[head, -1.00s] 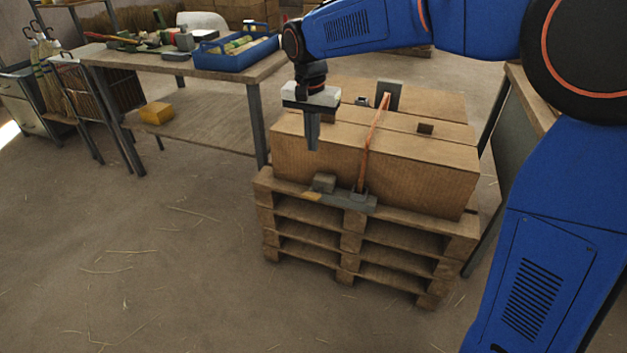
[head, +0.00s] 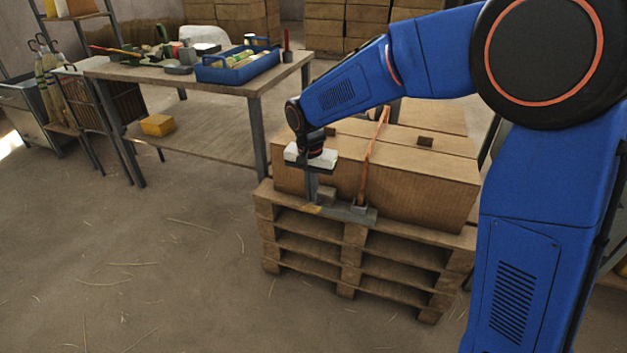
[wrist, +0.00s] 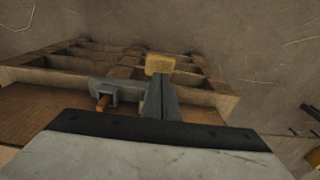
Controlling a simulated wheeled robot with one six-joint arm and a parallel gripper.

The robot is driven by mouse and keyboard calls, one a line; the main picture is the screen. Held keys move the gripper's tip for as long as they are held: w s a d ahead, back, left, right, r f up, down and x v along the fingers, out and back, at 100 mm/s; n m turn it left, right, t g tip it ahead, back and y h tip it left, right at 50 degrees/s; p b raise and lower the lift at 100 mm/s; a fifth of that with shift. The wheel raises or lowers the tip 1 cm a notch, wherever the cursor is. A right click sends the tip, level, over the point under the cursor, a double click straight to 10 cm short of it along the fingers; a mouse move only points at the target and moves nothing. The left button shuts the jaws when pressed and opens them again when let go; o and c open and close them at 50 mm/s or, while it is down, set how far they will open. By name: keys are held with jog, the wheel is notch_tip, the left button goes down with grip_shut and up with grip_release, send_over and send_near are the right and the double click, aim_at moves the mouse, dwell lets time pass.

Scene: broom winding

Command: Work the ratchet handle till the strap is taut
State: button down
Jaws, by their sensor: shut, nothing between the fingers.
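An orange strap (head: 366,165) runs over the large cardboard box (head: 418,176) and down its near face to the grey ratchet (head: 357,213) on the pallet's near edge. The ratchet's flat handle lies along that edge toward the left and ends in a yellow tip (head: 309,209). The wrist view shows the yellow tip (wrist: 160,65), ratchet (wrist: 110,88) and strap end (wrist: 103,103). My gripper (head: 312,199) points down, shut and empty, just above or beside the handle near its yellow end. I cannot tell whether they touch. The gripper partly hides the handle.
The wooden pallet (head: 347,262) bears the box. A grey block (head: 327,193) sits just right of my gripper, behind the handle. A workbench (head: 277,82) with a blue crate (head: 238,67) stands behind at the left. The floor in front and left is clear.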

aim_at(309, 208)
jog(key=shift+s+f, duration=0.2)
jog(key=shift+f, duration=0.2)
jog(key=shift+s+a+f+t+h, duration=0.25)
jog(key=shift+s+f+t, duration=0.35)
jog(key=shift+f+t, duration=0.1)
jog(key=shift+s+a+f+t+h, duration=0.25)
jog(key=shift+s+f+t, duration=0.3)
jog(key=shift+f+t, duration=0.15)
jog(key=shift+s+a+f, duration=0.1)
jog(key=shift+s+f, duration=0.2)
jog(key=shift+f, duration=0.5)
jog(key=shift+s+a+f, duration=0.1)
jog(key=shift+s+f, duration=0.2)
jog(key=shift+f, duration=0.55)
jog(key=shift+s+a+f, duration=0.1)
jog(key=shift+s+f, duration=0.2)
jog(key=shift+f, duration=0.5)
jog(key=shift+d+f, duration=0.1)
